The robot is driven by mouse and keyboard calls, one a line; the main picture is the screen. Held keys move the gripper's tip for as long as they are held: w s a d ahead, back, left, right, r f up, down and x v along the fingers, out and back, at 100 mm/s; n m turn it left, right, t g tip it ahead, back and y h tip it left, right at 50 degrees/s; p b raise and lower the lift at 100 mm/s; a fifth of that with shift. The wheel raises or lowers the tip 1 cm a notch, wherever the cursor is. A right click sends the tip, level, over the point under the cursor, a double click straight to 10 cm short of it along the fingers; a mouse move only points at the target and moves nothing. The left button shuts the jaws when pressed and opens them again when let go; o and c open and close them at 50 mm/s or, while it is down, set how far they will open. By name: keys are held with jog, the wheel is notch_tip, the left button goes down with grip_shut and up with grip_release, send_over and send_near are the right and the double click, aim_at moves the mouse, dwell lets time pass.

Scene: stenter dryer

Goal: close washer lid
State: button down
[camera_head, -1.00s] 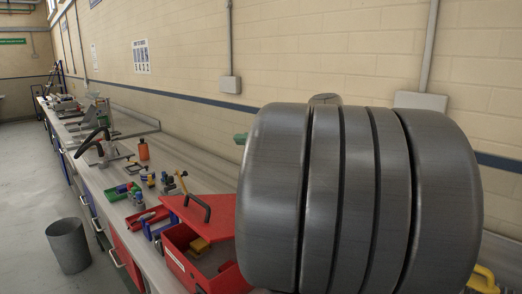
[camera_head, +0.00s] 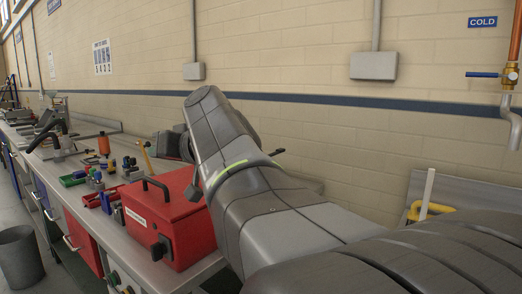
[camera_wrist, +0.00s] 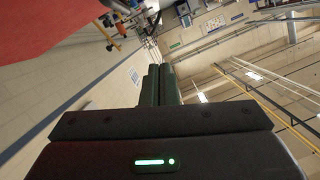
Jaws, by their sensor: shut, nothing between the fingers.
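The red washer (camera_head: 180,245) stands on the bench in the head view, with a white label and a dark knob on its front. My arm covers the washer's right side, so I cannot see whether the lid sits flush there. In the wrist view my gripper (camera_wrist: 159,75) is shut and empty, its dark fingers together. A red surface (camera_wrist: 50,28), probably the lid, shows at that view's upper left. Contact between gripper and lid cannot be made out.
Trays with small parts (camera_head: 75,179), an orange bottle (camera_head: 103,144) and other tools stand left of the washer. A grey bin (camera_head: 20,258) is on the floor. The brick wall (camera_head: 300,60) runs behind the bench; a pipe with a blue-handled valve (camera_head: 485,74) is at right.

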aim_at(156, 209)
jog(key=f+b, duration=0.2)
jog(key=f, duration=0.1)
jog(key=s+a+f+n+b, duration=0.1)
jog(key=f+b, duration=0.2)
jog(key=s+f+n+b, duration=0.1)
jog(key=f+b, duration=0.1)
jog(key=f, duration=0.1)
jog(key=shift+a+f+t+h, duration=0.15)
jog(key=shift+a+t+h, duration=0.05)
jog(key=shift+t+h, duration=0.1)
jog(key=shift+s+a+f+b, duration=0.1)
jog(key=shift+s+f+b, duration=0.05)
jog(key=shift+f+b, duration=0.95)
